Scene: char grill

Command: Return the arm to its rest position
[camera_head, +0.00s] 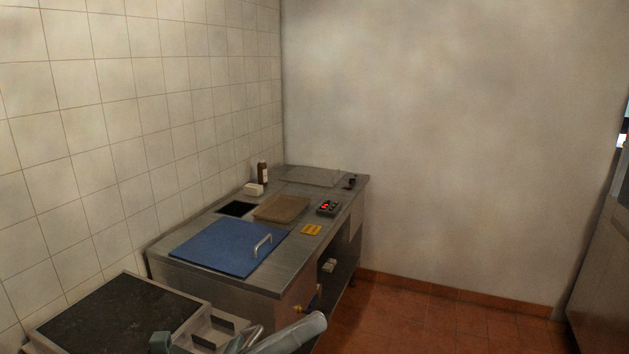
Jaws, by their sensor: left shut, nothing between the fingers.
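My left gripper (160,342) shows only in small part at the bottom edge, as a grey-green block in front of the char grill (118,312). It is shut and holds nothing that I can see. A pale grey rounded link of mine shows to its right at the bottom edge. The grill has a dark flat top and a metal front part (208,332). Whether my gripper touches the grill cannot be told. My right gripper is out of view.
A steel counter (205,275) stands along the tiled wall. On it are a blue board (228,247) with a metal handle, a brown tray (282,208), a red-lit device (328,208), a yellow item (311,230), a white block (254,189) and a brown bottle (262,172). Red floor is clear at right.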

